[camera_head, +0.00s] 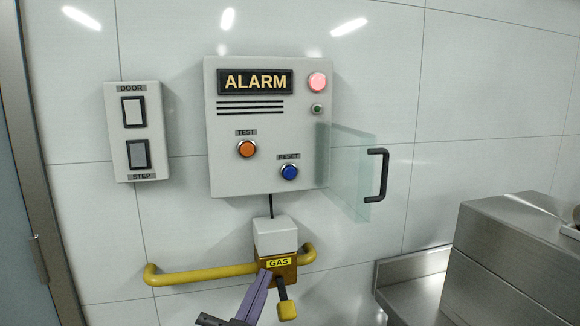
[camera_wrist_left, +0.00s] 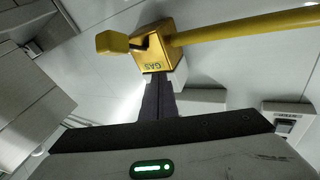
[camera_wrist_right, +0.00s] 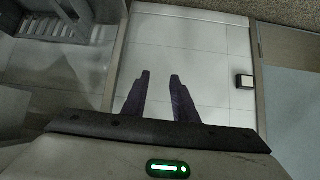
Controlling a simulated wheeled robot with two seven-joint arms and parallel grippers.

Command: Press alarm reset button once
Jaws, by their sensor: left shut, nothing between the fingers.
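The alarm box (camera_head: 225,125) is on the tiled wall. Its blue RESET button (camera_head: 289,172) is at the lower right, uncovered. A clear cover (camera_head: 345,170) with a black handle (camera_head: 378,175) stands swung out to the right. A pinkish-red lamp (camera_head: 317,82) is at the upper right. My left gripper (camera_head: 266,274) is shut and empty, below the box and in front of the gas valve; its fingers also show in the left wrist view (camera_wrist_left: 158,84). My right gripper (camera_wrist_right: 160,76) is open and empty, away from the box, seen only in the right wrist view.
An orange TEST button (camera_head: 247,149) is left of RESET. The gas valve (camera_head: 283,268) on a yellow pipe (camera_head: 200,275) is below the box. A door switch plate (camera_head: 120,145) is at left. A metal machine (camera_head: 510,245) stands at lower right.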

